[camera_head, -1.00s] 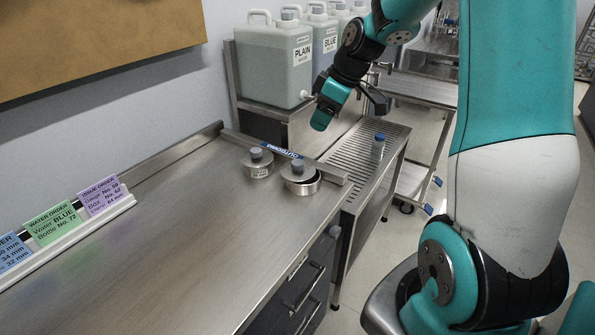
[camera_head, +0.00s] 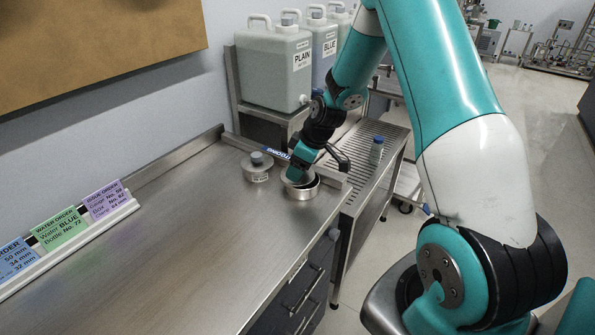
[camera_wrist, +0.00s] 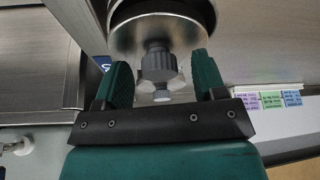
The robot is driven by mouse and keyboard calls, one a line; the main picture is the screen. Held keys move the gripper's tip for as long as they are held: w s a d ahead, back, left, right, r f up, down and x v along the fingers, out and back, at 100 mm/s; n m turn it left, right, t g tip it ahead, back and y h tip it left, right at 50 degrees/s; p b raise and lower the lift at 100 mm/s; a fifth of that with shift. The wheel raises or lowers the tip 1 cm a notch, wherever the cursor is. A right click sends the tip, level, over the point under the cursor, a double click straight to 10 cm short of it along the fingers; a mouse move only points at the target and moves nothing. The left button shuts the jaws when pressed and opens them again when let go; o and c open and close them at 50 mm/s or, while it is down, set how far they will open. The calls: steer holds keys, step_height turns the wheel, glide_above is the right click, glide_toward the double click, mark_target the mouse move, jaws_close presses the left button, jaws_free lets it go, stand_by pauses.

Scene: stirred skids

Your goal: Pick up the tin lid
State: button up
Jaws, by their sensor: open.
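Two round metal tins stand on the steel bench. The right tin (camera_head: 303,192) is mostly uncovered in the head view at its rim, with its lid partly hidden by my gripper (camera_head: 296,173). In the wrist view the tin lid (camera_wrist: 135,40) is a shiny metal disc with a grey knob (camera_wrist: 158,65). My gripper (camera_wrist: 161,68) is open, with one green finger on each side of the knob and gaps visible between. The left tin (camera_head: 257,175) has a lid with a grey knob.
A blue-labelled strip (camera_head: 277,152) lies close behind the tins. Water canisters (camera_head: 275,65) stand behind on a raised shelf. A small blue-capped bottle (camera_head: 376,148) stands on the slatted rack at right. Order cards (camera_head: 60,228) stand at left; the bench front is clear.

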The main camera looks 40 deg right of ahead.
steer(key=c, duration=1)
step_height(320, 180, up, 19)
steer(key=b, duration=0.2)
steer(key=p, duration=0.4)
glide_above(304, 177)
steer(key=shift+n, duration=0.3)
step_height(304, 177, down, 12)
steer(key=shift+s+f+b, duration=0.1)
steer(key=shift+f+b, duration=2.5)
steer(key=shift+f, duration=0.65)
